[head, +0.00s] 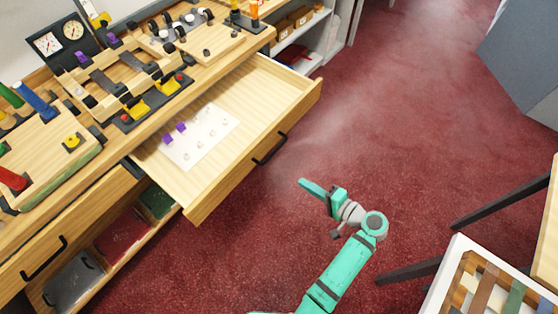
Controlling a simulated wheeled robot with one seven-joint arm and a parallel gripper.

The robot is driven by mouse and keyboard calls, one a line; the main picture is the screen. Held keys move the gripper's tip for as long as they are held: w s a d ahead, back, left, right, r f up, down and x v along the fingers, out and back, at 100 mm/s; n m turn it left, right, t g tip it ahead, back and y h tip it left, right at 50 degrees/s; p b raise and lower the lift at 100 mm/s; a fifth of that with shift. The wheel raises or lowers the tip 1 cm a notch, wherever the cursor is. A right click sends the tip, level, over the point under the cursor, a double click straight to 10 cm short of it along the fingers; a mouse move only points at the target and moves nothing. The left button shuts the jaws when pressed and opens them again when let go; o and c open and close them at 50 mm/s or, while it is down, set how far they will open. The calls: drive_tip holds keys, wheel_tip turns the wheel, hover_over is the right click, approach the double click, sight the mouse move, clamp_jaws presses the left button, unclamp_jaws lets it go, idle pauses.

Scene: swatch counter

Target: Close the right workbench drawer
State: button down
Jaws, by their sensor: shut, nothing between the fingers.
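The right workbench drawer (270,95) is pulled well out from under the wooden workbench top (215,68). Its front panel (225,182) carries a dark bar handle (270,148). A white sheet (213,122) with small pale pegs and purple pieces (175,132) lies inside. My gripper (306,184) is shut and empty. In the picture it is to the right of and below the drawer handle, over the red carpet, and it appears apart from the drawer front. Nothing hides the drawer front.
The left drawer (75,235) looks shut. Bins (122,234) sit on a low shelf beneath. The bench top holds gauges (60,40), fixtures and tools. A white-framed swatch tray (440,282) and dark table legs (410,270) are at right. Red carpet (390,120) is clear between.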

drive_tip(key=w+a+n+y, duration=0.1)
drive_tip(key=w+a, duration=0.7)
drive_tip(key=a, duration=0.2)
drive_tip(key=shift+w+r, duration=0.3)
drive_tip(key=shift+w, duration=0.05)
drive_tip(key=shift+w, duration=0.15)
